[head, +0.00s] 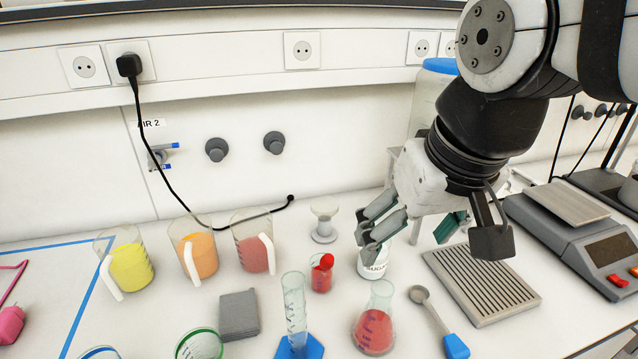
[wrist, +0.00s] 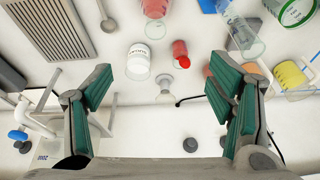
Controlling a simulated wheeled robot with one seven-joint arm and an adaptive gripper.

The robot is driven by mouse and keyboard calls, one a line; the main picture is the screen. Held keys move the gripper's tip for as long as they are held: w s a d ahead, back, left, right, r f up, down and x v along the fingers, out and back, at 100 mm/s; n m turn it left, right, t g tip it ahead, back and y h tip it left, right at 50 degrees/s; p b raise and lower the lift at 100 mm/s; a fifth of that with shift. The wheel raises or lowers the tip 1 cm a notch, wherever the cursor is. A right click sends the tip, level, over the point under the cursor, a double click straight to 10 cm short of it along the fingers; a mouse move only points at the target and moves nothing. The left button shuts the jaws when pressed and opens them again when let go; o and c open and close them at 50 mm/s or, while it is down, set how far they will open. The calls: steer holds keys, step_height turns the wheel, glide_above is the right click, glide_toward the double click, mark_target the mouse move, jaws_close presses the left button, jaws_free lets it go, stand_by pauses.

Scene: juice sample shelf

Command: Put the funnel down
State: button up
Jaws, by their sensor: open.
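The funnel (head: 324,208) is pale and translucent. It stands on the bench near the back wall, wide mouth up, with a grey round foot under it. In the wrist view it shows as a pale shape (wrist: 165,84) between and beyond my fingers. My gripper (head: 374,226) is to the right of the funnel in the head view, with its fingers spread. In the wrist view the gap between my green-padded fingers (wrist: 158,84) is wide and no object is held. Whether the grey foot is a separate stand I cannot tell.
A white sugar jar (head: 374,266) stands just below my fingers. Jugs of red (head: 253,256), orange (head: 198,257) and yellow juice (head: 130,268) stand left. A slatted tray (head: 482,285) lies right.

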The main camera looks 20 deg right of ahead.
steer(key=shift+n, duration=0.4)
steer(key=s, duration=0.1)
steer(key=s+f, duration=0.2)
steer(key=shift+s+f, duration=0.25)
steer(key=shift+s, duration=0.15)
steer(key=shift+o, duration=0.6)
steer(key=shift+d, duration=0.1)
